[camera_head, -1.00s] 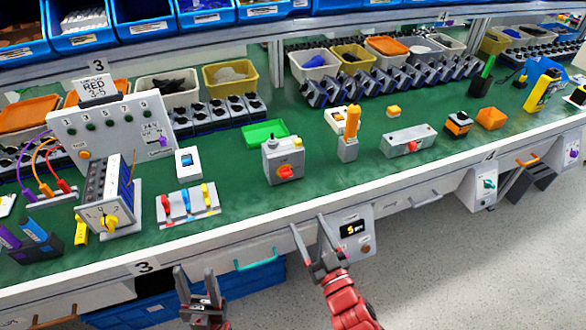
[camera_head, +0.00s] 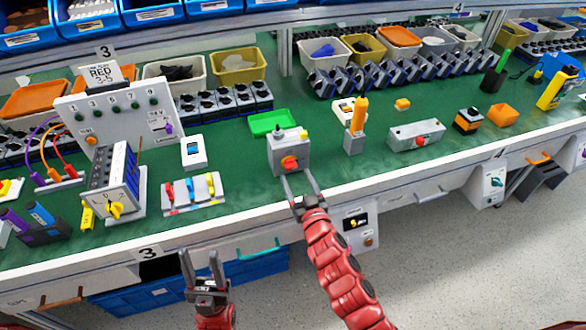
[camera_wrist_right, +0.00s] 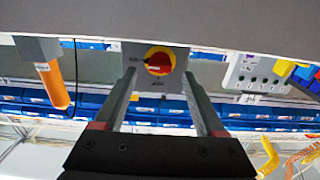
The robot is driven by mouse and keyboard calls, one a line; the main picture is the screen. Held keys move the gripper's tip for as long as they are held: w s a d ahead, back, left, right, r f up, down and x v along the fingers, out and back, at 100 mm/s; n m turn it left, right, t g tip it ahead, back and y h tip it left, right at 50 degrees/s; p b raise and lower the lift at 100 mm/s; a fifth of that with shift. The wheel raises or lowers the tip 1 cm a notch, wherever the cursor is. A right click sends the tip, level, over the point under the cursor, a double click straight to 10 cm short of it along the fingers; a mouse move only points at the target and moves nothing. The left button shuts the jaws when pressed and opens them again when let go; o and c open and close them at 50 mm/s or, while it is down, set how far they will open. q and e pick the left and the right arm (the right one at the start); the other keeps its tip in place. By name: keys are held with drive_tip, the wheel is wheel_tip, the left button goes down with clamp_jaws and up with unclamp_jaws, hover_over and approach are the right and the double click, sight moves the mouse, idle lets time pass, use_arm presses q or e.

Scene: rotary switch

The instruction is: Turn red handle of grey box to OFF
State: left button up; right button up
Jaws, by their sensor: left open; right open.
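The grey box (camera_head: 283,152) stands on the green bench top near its front edge. Its red handle (camera_head: 289,162) is on the front face, and in the right wrist view the red handle (camera_wrist_right: 159,63) sits on a yellow disc with labels too small to read surely. My right gripper (camera_head: 301,184) is open just in front of and below the handle, apart from it. In the right wrist view my right gripper's fingers (camera_wrist_right: 160,82) point at the box, one on each side of the handle. My left gripper (camera_head: 202,262) is open and empty, low in front of the bench.
Left of the box is a panel with red, blue and yellow levers (camera_head: 191,193). Right of it stands an orange-handled grey block (camera_head: 355,135). A green tray (camera_head: 270,123) lies behind. A display unit (camera_head: 358,226) hangs under the bench edge.

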sight(292, 169)
drive_tip(key=shift+x, duration=1.95)
clamp_jaws()
